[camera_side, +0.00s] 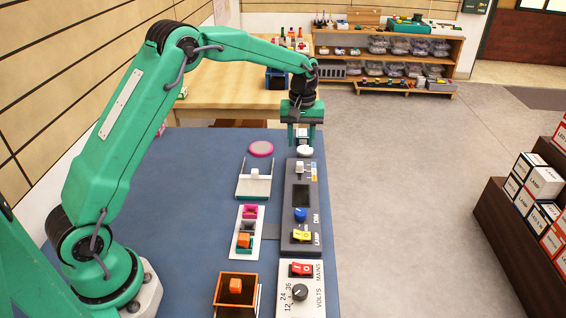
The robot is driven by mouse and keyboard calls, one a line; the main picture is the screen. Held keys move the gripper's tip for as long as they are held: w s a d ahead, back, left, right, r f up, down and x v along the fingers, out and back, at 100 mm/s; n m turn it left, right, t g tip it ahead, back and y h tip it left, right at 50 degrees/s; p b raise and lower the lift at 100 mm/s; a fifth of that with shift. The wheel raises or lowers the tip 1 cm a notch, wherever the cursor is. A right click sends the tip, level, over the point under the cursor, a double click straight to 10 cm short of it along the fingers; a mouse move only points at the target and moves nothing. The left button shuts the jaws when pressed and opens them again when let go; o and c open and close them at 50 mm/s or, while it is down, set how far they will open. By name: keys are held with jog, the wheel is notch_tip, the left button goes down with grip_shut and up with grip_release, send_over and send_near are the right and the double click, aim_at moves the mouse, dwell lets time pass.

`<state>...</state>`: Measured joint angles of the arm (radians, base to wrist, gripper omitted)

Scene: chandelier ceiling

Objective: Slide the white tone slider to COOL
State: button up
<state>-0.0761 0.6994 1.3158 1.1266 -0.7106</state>
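The white tone slider (299,169) is a small white knob near the far end of the dark control panel (301,188). Small white, orange and blue marks (313,170) lie along its right side; their lettering is too small to read, so I cannot tell which one is COOL. My gripper (302,147) points down at the far end of the panel, beyond the slider and apart from it. Its green fingers are spread, and a whitish thing shows between them; I see no grip on it. A white round piece (305,151) sits just below the fingertips.
The panel also carries a blue knob (300,214) and a yellow LAMP switch (301,236). A MAINS/VOLTS box (302,290) stands nearer. Left are a white-knobbed slide fixture (253,186), a block tray (236,248), an orange-block box (221,302) and a pink disc (261,149).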

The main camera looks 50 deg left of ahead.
aim_at(300, 163)
jog(key=shift+f, duration=0.15)
jog(key=shift+f, duration=3.75)
grip_shut()
